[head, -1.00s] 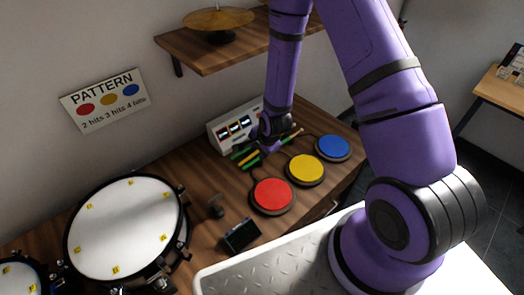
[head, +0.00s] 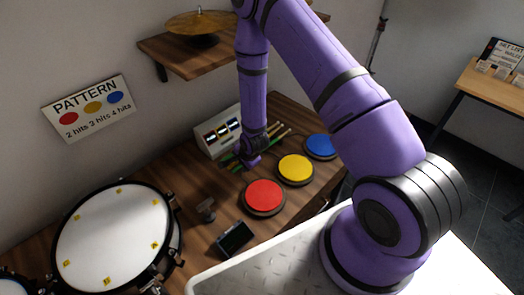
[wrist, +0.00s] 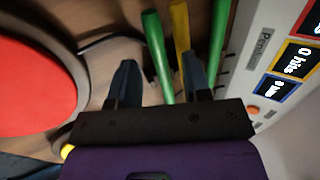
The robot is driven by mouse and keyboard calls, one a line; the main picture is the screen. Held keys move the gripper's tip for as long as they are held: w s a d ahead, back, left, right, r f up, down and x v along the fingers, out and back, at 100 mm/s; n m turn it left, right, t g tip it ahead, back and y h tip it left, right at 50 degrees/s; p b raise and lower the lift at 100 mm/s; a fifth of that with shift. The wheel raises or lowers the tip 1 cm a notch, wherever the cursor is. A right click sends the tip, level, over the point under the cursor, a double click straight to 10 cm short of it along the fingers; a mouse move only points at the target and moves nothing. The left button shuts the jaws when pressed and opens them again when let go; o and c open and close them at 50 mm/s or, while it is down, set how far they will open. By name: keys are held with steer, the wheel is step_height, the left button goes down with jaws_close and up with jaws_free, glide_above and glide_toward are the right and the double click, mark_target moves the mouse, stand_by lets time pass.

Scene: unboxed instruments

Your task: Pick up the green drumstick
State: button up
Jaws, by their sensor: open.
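Two green drumsticks show in the wrist view. One green drumstick (wrist: 158,55) runs between my open fingers, nearer the right finger. The other green drumstick (wrist: 218,45) lies to the right, outside the fingers. A yellow stick (wrist: 181,25) lies between the two green ones and is partly hidden by the right finger. My gripper (wrist: 160,80) is open and holds nothing. In the head view my gripper (head: 247,161) is low over the sticks, which it partly covers. I cannot tell whether the fingers touch any stick.
Red (head: 263,196), yellow (head: 296,169) and blue (head: 320,146) pads stand right and in front of the sticks. The red pad (wrist: 32,90) is left of the fingers in the wrist view. A display box (head: 217,132) stands close behind the sticks. A dark cable lies near the fingers.

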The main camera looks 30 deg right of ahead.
steer(key=shift+w+f, duration=0.15)
steer(key=shift+f, duration=0.2)
jaws_close()
steer(key=shift+r, duration=0.15)
